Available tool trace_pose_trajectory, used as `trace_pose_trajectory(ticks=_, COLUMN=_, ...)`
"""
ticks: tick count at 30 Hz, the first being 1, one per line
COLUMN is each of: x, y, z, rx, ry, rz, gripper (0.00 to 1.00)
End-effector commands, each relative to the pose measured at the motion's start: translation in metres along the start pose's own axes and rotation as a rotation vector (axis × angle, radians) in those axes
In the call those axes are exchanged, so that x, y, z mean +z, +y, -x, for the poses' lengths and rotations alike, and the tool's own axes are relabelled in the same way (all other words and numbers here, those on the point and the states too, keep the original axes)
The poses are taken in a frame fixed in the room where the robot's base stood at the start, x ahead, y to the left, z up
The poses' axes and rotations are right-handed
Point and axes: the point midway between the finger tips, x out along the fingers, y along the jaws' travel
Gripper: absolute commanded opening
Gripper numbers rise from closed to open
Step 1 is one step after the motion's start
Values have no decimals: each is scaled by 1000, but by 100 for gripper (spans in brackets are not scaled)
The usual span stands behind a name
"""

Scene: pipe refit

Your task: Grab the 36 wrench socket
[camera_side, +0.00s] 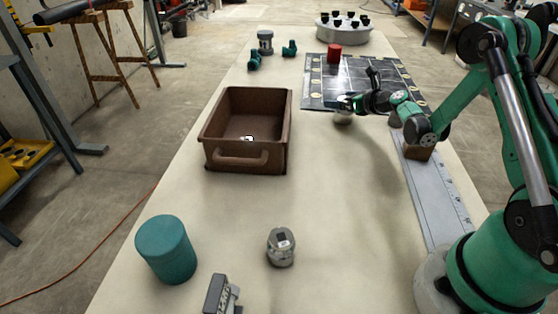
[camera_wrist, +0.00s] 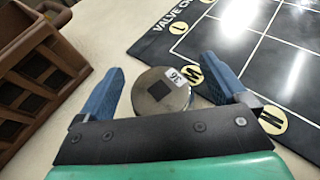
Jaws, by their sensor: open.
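The wrench socket marked 36 (camera_wrist: 160,92) is a round metal piece with a dark square hole and a white label, standing on the table beside the dark mat. In the side view the socket (camera_side: 342,118) shows just under my gripper (camera_side: 345,102), partly hidden by it. In the wrist view my gripper (camera_wrist: 163,66) is open, with one blue finger on each side of the socket. I cannot tell whether the fingers touch it.
A brown crate (camera_side: 247,160) stands left of my gripper. The dark valve mat (camera_side: 320,85) carries a red cylinder (camera_side: 334,53). A teal cylinder (camera_side: 166,249) and another metal socket (camera_side: 281,247) stand in front. A grey ruler (camera_side: 440,205) lies right.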

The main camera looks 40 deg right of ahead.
Motion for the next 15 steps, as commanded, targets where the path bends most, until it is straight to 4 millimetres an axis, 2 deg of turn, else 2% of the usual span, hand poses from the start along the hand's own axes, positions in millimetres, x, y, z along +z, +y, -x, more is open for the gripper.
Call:
trace_pose_trajectory(ticks=8, x=0, y=0, z=-3, rx=0, ry=0, rz=1, gripper=92)
trace_pose_trajectory(ticks=11, x=0, y=0, z=-3, rx=0, ry=0, rz=1, gripper=67)
trace_pose_trajectory(ticks=15, x=0, y=0, z=-3, rx=0, ry=0, rz=2, gripper=27)
